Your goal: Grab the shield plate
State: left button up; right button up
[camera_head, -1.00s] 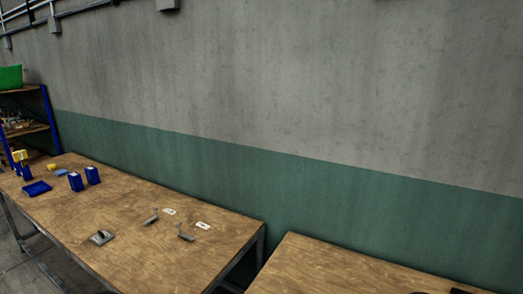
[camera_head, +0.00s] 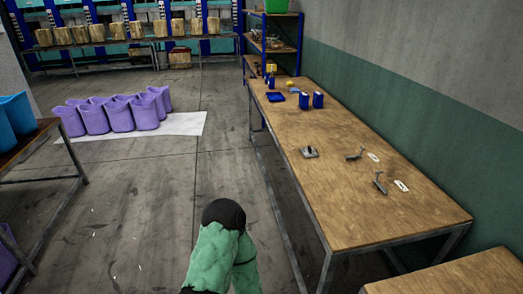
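No piece on the wooden workbench (camera_head: 345,205) is clearly marked as the shield plate. A small grey metal plate with a dark raised part (camera_head: 309,152) lies near the bench's left edge. Two small grey angled metal pieces lie to its right: a farther one (camera_head: 355,154) and a nearer one (camera_head: 380,182). A white card lies beside each, one farther (camera_head: 373,157) and one nearer (camera_head: 401,185). All are too small to tell more. Neither of my grippers is in view.
Blue bins (camera_head: 318,100) stand at the bench's far end, before a shelf (camera_head: 272,45). A green padded shape with a black rounded top (camera_head: 225,245) rises at bottom centre. Purple bins (camera_head: 120,112) stand left. Floor between is clear.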

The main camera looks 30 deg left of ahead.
aim_at(309, 152)
jog(key=u, duration=0.55)
jog(key=i+j+z, duration=0.1)
jog(key=i+j, duration=1.35)
jog(key=i, duration=0.15)
